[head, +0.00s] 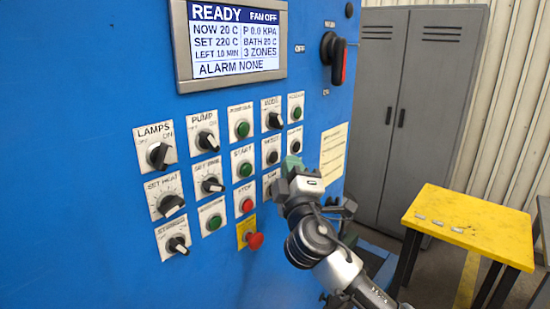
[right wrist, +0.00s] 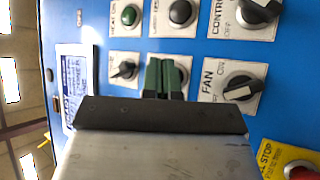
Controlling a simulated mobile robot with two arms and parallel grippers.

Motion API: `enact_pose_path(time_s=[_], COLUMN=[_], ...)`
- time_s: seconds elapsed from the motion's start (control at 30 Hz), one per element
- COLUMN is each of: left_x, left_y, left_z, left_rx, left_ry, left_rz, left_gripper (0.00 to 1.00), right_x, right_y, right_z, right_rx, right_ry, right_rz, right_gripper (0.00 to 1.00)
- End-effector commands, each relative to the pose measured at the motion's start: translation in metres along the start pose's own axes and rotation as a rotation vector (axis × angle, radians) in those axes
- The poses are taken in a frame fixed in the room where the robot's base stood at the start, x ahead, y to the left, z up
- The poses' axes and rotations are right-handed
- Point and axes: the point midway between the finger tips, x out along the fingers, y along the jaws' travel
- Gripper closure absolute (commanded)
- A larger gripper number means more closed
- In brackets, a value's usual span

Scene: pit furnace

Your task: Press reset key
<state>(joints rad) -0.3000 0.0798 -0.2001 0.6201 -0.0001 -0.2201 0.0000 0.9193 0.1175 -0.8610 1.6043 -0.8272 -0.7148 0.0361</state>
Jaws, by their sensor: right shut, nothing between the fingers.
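The reset key appears to be the round black button (head: 272,157) in the panel's middle row, right of the green start button; its small label is blurred. My right gripper (head: 290,163) is shut and empty, with its green fingertips close to the panel, just right of this button in the head view. In the right wrist view the shut fingers (right wrist: 165,78) overlap a dark button and cover most of it. I cannot tell whether they touch it. My left gripper is not in view.
Neighbouring controls are close: another black button (head: 295,147), a fan knob (right wrist: 240,88), the red stop button (head: 246,205) and the red emergency stop (head: 254,240). The display (head: 237,38) reads READY. A yellow table (head: 470,225) and grey cabinet (head: 420,100) stand at the right.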

Motion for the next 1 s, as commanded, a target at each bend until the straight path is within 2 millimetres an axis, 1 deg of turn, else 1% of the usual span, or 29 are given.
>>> enact_pose_path(time_s=[0.43,0.6,1.0], left_x=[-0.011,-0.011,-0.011], left_y=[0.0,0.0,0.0], left_z=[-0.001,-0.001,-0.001], left_rx=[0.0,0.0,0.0], left_ry=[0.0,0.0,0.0], left_rz=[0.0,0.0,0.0], left_gripper=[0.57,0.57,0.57], right_x=[-0.029,-0.032,-0.032], right_y=[0.022,0.024,0.023], right_z=[0.022,0.024,0.023], right_rx=[0.0,-0.001,-0.001], right_ry=[-0.001,0.0,0.0], right_rz=[0.0,0.0,0.0], right_gripper=[1.0,1.0,1.0])
